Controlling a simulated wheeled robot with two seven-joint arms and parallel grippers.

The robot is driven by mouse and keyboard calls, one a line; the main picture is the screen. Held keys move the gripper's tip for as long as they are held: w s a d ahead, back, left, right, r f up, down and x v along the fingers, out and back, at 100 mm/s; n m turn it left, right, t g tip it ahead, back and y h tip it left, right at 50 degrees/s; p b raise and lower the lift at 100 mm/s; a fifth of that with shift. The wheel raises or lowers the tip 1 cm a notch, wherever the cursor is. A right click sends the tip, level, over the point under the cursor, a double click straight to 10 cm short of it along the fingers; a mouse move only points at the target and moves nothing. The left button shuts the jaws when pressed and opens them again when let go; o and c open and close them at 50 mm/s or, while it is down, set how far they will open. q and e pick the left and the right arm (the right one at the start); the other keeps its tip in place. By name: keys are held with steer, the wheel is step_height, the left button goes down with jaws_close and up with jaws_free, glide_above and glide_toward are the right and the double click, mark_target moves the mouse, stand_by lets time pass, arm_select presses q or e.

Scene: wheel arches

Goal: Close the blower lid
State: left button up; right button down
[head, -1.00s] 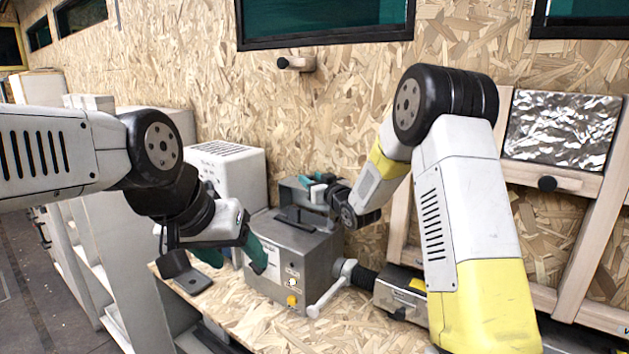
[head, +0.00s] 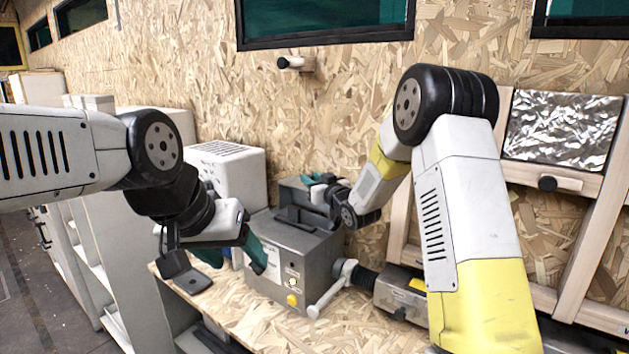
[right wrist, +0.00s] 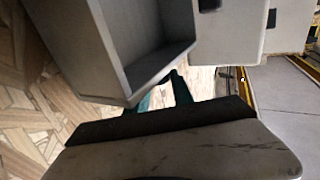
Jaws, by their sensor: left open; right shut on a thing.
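The blower (head: 310,262) is a grey metal box on a wood-chip bench, with a yellow knob and a white button on its front. Its grey lid (head: 290,187) stands raised at the back of the box. My right gripper (head: 316,183) is at the lid's upper right edge, shut on it; the contact is partly hidden. In the right wrist view, the teal fingers (right wrist: 160,95) are at the edge of a hollow grey panel (right wrist: 150,45), seemingly the lid. My left gripper (head: 236,259) is open, beside the box's left front, with one finger close to the box.
A crank handle (head: 328,293) and a black hose (head: 364,277) are at the box's right side. A white vented cabinet (head: 228,172) stands behind left. The chipboard wall (head: 330,120) is close behind. The front strip of bench (head: 255,325) is bare.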

stand_by(0.7)
steer(key=s+a+f+n+t+y, duration=0.1)
steer(key=s+a+n+y, duration=0.2)
steer(key=s+n, duration=0.3)
steer(key=shift+s+a+n+t, duration=0.2)
steer(key=shift+a+n+t, duration=0.1)
steer(key=shift+a+n, duration=0.35)
steer(key=c, duration=1.1)
jaws_free()
steer(key=shift+v, duration=3.95)
